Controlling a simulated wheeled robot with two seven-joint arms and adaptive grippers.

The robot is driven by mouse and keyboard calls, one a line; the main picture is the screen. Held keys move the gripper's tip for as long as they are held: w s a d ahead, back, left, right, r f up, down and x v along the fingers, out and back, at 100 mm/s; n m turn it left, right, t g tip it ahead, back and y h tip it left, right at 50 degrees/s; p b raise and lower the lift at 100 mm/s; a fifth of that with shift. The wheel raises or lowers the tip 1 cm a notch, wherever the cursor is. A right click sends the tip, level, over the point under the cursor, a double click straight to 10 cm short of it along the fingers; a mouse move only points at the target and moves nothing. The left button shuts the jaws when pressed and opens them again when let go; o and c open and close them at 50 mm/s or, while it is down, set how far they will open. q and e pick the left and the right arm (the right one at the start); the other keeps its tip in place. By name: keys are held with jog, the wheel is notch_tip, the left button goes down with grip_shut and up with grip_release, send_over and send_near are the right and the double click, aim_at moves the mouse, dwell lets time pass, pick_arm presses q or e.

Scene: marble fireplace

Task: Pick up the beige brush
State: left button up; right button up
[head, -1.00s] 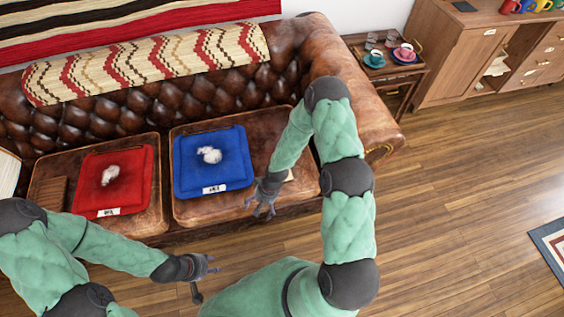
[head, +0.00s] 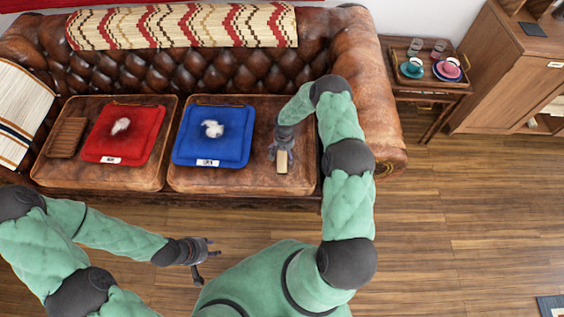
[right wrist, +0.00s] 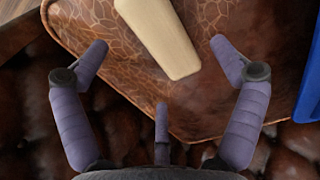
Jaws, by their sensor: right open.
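The beige brush (head: 283,163) lies on the right-hand brown seat cushion of the sofa, right of the blue cushion. In the right wrist view the beige brush (right wrist: 162,38) is a smooth pale bar between the spread fingers, its far end cut off by the frame edge. My right gripper (head: 282,151) is over the brush's far end, open; its purple fingers (right wrist: 160,62) stand on either side, not touching it in that view. My left gripper (head: 208,258) is empty and open in front of the sofa, above the floor, far from the brush.
The blue cushion (head: 185,152) and red cushion (head: 98,147) each carry a whitish lump. A brown slatted item (head: 67,138) lies at the left. The sofa arm (head: 372,110) bounds the right side. A side table (head: 398,88) holds cups and glasses. Floor in front is clear.

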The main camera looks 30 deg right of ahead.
aim_at(284, 159)
jog(key=f, duration=0.1)
jog(key=f+b, duration=0.1)
jog(key=f, duration=0.1)
jog(key=f+b, duration=0.1)
jog(key=f, duration=0.1)
jog(key=shift+s, duration=0.25)
jog(key=shift+f, duration=0.5)
jog(key=c, duration=1.3)
